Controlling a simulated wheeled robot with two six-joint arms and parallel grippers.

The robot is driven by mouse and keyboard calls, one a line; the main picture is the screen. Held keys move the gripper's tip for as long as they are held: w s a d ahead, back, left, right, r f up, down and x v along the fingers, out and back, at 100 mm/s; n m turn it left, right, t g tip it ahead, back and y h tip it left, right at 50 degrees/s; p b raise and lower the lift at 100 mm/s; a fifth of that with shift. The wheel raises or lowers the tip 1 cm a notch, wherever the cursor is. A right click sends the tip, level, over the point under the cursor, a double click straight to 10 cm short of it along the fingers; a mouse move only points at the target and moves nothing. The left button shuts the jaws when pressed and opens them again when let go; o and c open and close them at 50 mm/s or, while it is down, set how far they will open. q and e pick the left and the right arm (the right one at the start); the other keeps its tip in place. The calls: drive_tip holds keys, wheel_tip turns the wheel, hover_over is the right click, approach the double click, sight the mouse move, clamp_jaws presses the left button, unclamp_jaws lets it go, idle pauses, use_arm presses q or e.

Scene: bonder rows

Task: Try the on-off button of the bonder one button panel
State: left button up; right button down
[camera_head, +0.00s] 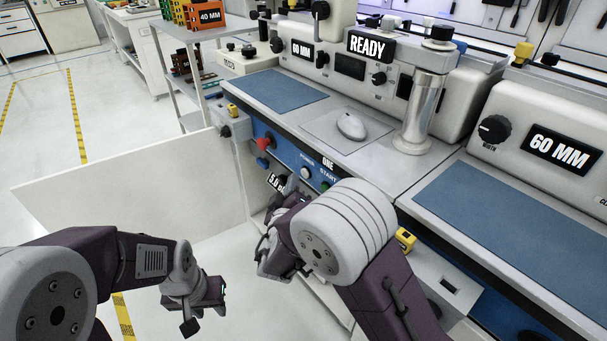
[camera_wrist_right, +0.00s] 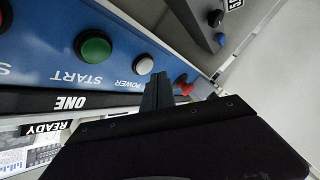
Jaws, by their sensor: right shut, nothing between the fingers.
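The blue button panel of bonder one (camera_head: 285,157) is on the front of the machine, below the word ONE. A white button (camera_head: 306,172) labelled POWER sits there beside a green START button (camera_head: 325,186). In the right wrist view the white button (camera_wrist_right: 144,64) is just beyond the fingertips, with the green button (camera_wrist_right: 93,47) to its left. My right gripper (camera_wrist_right: 159,78) is shut and empty, close to the white button; I cannot tell whether it touches. My left gripper (camera_head: 205,300) hangs low over the floor, away from the panel; its jaw opening is unclear.
A red knob (camera_head: 264,144) is on the same front, left of the white button; a red part (camera_wrist_right: 183,84) also shows beside my fingers. An open white panel (camera_head: 130,187) stands at left. A computer mouse (camera_head: 351,126) and a READY sign (camera_head: 367,46) are above.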

idle(0.8)
drive_tip(key=shift+w+d+b, duration=0.25)
drive_tip(key=shift+d+b, duration=0.1)
drive_tip(key=shift+b, duration=0.3)
drive_tip(key=shift+w+d+b, duration=0.25)
drive_tip(key=shift+d+b, duration=0.1)
drive_tip(key=shift+b, duration=0.1)
idle(0.6)
drive_tip(key=shift+a, duration=0.1)
drive_tip(key=shift+s+a+b, duration=0.5)
drive_tip(key=shift+a, duration=0.1)
